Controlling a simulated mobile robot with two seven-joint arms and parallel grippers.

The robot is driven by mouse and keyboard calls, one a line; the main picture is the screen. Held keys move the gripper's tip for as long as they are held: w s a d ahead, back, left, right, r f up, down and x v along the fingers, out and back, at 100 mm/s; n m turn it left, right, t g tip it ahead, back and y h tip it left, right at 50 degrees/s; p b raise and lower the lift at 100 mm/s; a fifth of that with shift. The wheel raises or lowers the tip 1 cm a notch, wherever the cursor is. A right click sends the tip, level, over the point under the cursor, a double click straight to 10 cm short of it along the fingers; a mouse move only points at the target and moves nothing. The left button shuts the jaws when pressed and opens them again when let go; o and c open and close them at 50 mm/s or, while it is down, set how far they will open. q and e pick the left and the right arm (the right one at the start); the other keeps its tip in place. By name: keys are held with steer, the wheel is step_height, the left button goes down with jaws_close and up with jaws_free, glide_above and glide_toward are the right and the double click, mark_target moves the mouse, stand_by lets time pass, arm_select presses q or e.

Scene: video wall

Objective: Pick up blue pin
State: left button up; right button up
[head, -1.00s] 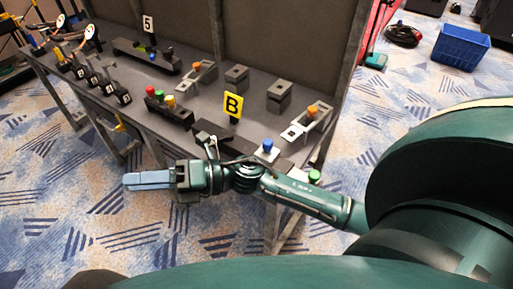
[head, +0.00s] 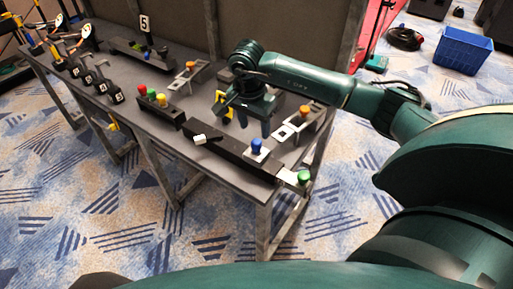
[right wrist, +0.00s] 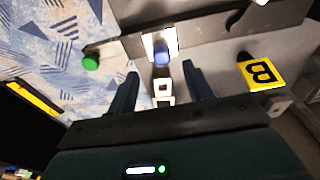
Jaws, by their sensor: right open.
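The blue pin (head: 257,146) stands upright on a white plate at the right part of the dark bar near the table's front edge. In the right wrist view the blue pin (right wrist: 161,57) shows just beyond the fingertips, in line with the gap between them. My right gripper (head: 255,122) points downward above the table, a little behind the pin in the head view. It is open and empty; its two fingers are apart in the right wrist view (right wrist: 160,72). My left gripper is not in view.
A green pin (head: 304,177) stands on the bar's right end. An orange pin (head: 304,111) sits on a slotted holder behind. A block with several coloured buttons (head: 160,101) is to the left.

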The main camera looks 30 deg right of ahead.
mark_target(256, 141)
steer(key=f, duration=0.2)
steer(key=f+p, duration=0.1)
steer(key=f, duration=0.2)
steer(key=d+f, duration=0.1)
steer(key=f, duration=0.1)
steer(key=shift+w+d+f, duration=0.1)
steer(key=shift+w+f, duration=0.25)
steer(key=shift+f, duration=0.05)
steer(key=c, duration=1.1)
steer(key=shift+r, duration=0.1)
step_height(256, 141, up, 10)
steer(key=shift+b, duration=0.5)
steer(key=shift+w, duration=0.15)
